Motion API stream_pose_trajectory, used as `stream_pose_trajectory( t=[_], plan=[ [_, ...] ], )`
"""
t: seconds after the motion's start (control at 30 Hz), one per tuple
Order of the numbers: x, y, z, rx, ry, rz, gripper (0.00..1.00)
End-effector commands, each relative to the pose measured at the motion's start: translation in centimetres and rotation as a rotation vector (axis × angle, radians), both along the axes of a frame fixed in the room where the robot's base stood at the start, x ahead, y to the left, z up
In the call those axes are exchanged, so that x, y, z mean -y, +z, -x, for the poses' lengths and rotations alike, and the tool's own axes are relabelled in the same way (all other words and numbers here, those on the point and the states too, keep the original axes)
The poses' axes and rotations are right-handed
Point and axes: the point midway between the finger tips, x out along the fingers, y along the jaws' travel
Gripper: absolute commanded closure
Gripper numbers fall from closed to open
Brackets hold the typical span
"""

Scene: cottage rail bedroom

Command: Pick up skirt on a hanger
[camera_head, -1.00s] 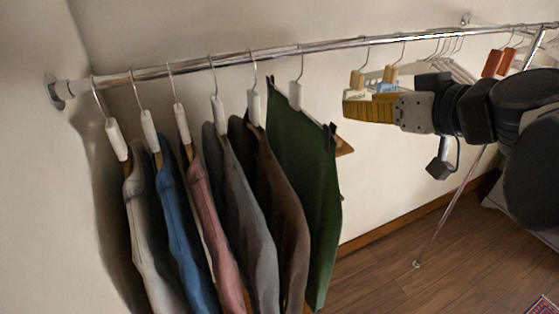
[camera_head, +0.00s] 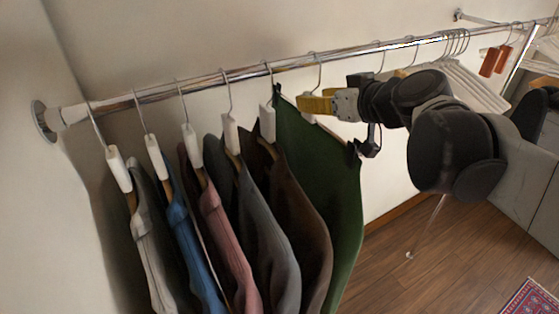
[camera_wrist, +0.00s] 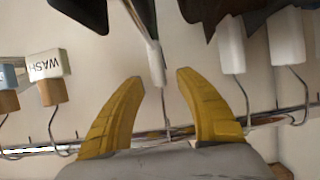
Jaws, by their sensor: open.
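The green skirt (camera_head: 325,170) hangs from a clip hanger on the rail (camera_head: 240,72), at the right end of the row of clothes. My gripper (camera_head: 304,104) is at the top of the green skirt, beside its hanger, a little below the rail. In the wrist view, my gripper's two yellow fingers (camera_wrist: 160,82) are open, one on each side of a white hanger neck (camera_wrist: 155,65). The hanger neck stands between the fingertips, and I see no finger closed on it.
Several garments, such as the brown one (camera_head: 290,220) and grey one (camera_head: 265,230), hang close on the left.

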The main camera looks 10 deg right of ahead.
Motion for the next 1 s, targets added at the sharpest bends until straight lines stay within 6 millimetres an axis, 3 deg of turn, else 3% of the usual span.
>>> stream_pose_trajectory(
  t=[0.17, 0.43, 0.57, 1.0],
  plan=[
    [-0.6, -0.7, -1.7, 0.000, 0.001, 0.001, 0.59],
    [-0.6, -0.8, -1.9, 0.000, -0.001, -0.001, 0.60],
    [-0.6, -0.8, -1.9, 0.000, 0.000, 0.000, 1.00],
    [-0.6, -0.8, -1.8, -0.001, 0.000, 0.000, 1.00]
  ],
)
